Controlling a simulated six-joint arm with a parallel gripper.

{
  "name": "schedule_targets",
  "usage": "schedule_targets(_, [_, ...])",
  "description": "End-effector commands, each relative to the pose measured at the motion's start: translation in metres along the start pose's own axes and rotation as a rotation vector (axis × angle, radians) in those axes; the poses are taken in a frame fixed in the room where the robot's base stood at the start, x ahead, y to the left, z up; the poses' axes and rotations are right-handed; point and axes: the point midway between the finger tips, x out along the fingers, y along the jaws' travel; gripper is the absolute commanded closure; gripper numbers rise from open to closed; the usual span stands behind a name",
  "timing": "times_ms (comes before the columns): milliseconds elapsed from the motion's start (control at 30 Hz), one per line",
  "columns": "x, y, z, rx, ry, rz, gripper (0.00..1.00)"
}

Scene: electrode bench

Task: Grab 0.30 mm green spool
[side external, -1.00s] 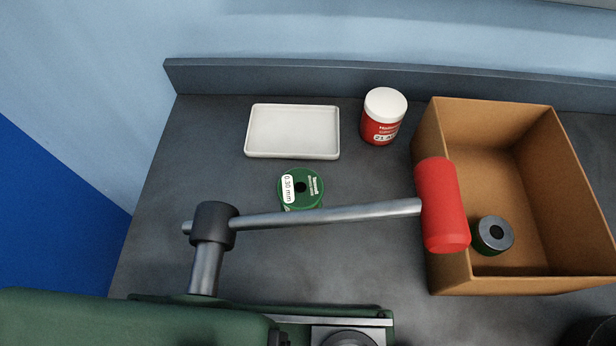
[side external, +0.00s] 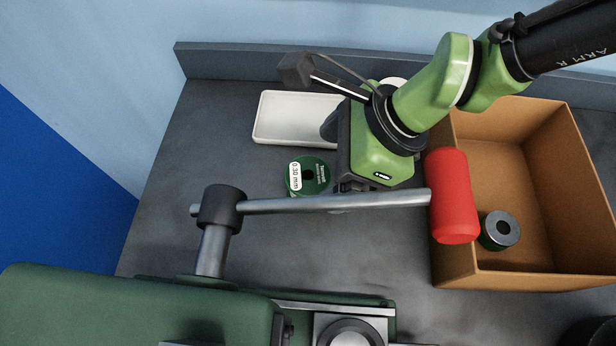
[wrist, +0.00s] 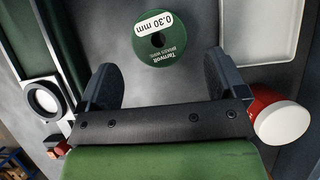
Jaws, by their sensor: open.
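The green spool (side external: 314,179) with a white 0.30 mm label lies flat on the grey bench, below the white tray and just above the metal lever bar. In the wrist view the spool (wrist: 160,38) shows whole, label up, ahead of the fingertips. My gripper (wrist: 158,80) is open with nothing between its two dark fingers. In the side view my arm comes in from the upper right, and its wrist stands just right of the spool. My fingertips are mostly hidden there behind the wrist body and lever.
The white tray (side external: 292,118) is above the spool. A red jar (wrist: 280,118) with a white lid stands near my gripper. A metal lever (side external: 330,204) with a red handle (side external: 452,196) crosses below the spool. A cardboard box (side external: 560,200) at right holds another spool (side external: 500,230).

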Motion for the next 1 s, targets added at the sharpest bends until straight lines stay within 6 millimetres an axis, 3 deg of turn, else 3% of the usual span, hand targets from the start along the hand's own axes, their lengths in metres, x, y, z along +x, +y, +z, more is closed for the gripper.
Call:
schedule_targets(500, [0.056, 0.0, 0.004, -0.002, 0.001, 0.001, 0.1])
schedule_targets(800, [0.06, 0.0, 0.004, -0.002, 0.001, 0.0, 0.1])
schedule_targets(1000, [0.06, 0.0, 0.004, -0.002, 0.001, 0.0, 0.56])
